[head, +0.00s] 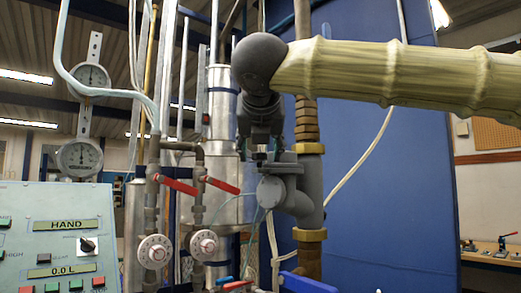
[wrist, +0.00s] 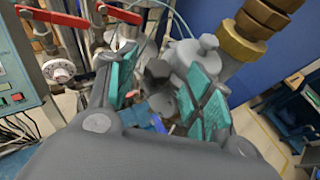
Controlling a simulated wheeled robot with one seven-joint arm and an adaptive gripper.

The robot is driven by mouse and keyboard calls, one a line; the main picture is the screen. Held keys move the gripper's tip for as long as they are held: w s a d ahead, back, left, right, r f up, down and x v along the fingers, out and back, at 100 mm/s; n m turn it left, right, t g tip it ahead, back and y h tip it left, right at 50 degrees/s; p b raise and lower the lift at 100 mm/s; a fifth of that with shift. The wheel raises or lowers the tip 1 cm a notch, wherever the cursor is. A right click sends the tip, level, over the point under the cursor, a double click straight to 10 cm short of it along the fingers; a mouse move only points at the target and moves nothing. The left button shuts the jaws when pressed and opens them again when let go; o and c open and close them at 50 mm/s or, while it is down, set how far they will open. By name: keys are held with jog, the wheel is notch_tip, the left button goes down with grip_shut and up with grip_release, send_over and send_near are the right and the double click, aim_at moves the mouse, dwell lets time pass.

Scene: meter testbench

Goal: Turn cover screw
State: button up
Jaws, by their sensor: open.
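The grey meter (head: 296,197) is mounted on the brass-jointed pipe, with a round cover facing left. My gripper (head: 259,146) points down just above and left of its top; its fingertips are hard to make out there. In the wrist view my gripper (wrist: 160,85) is open, with teal pads on both fingers. A dark grey, many-sided piece (wrist: 158,73), which looks like the cover screw, shows between the fingers, and I see no clear contact. The lighter grey meter body (wrist: 198,55) lies behind the right finger, which hides part of it.
Red-handled valves (head: 178,185) and white dials (head: 154,251) stand to the left on thin pipes. A control panel (head: 62,235) is at the lower left. A brass pipe fitting (head: 309,235) adjoins the meter, and a blue wall (head: 395,190) stands behind.

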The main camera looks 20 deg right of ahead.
jog(key=v, duration=1)
jog(key=shift+s, duration=0.4)
jog(key=shift+r, duration=0.3)
